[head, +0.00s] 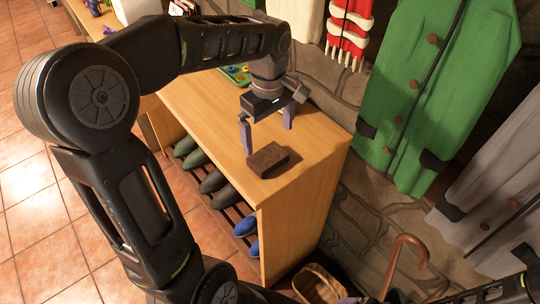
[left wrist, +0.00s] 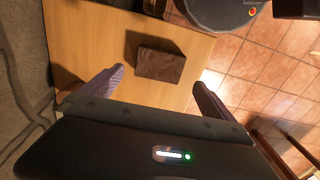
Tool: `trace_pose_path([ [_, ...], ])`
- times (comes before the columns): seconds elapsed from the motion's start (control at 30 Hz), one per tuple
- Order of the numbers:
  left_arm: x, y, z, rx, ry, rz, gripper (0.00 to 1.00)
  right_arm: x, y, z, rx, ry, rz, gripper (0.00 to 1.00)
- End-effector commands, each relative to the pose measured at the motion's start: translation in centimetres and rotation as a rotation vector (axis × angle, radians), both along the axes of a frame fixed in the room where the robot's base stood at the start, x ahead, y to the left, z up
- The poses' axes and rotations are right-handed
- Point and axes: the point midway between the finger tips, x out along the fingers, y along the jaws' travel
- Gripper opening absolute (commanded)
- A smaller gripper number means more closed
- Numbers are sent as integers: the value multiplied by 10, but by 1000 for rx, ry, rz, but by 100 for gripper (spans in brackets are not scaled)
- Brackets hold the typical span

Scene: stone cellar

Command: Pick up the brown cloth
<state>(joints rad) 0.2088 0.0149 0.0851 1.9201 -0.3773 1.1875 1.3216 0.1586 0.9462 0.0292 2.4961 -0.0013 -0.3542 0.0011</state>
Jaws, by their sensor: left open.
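The brown cloth (head: 268,159) is a folded, dark brown block lying on the wooden top of a shoe bench near its front right end. It also shows in the left wrist view (left wrist: 161,65), ahead of the two fingers and between their lines. My left gripper (head: 267,133) is open and empty, its fingers pointing down just behind the cloth and apart from it. In the left wrist view my left gripper (left wrist: 160,82) shows its two purple-grey fingers well spread. My right gripper cannot be made out.
The bench top (head: 200,97) is clear around the cloth. A green tray (head: 236,75) with small coloured things lies farther back. Shoes (head: 213,182) stand on the rack below. A green coat (head: 430,90) and a red-white scarf (head: 348,30) hang on the stone wall. A basket (head: 318,284) stands at the bottom.

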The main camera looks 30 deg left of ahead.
Motion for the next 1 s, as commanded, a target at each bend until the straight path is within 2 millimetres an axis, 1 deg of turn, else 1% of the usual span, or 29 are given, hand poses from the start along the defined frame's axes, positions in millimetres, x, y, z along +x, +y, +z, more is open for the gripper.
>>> trace_pose_path([
  [0.1,0,0,-5,0,2,0,100,0,0,0,0,0,0,89],
  [0.3,-1,0,-25,-1,3,1,100,0,0,2,0,-1,0,89],
  [0.67,0,0,-29,-1,1,0,100,0,0,2,0,-1,0,89],
  [0.77,-1,1,-37,0,3,-1,100,0,0,6,0,-1,0,89],
  [0.9,-1,2,-57,-2,5,0,100,0,0,12,0,0,0,89],
  [1.0,-1,2,-71,-1,4,-1,100,0,0,12,-1,1,-1,89],
])
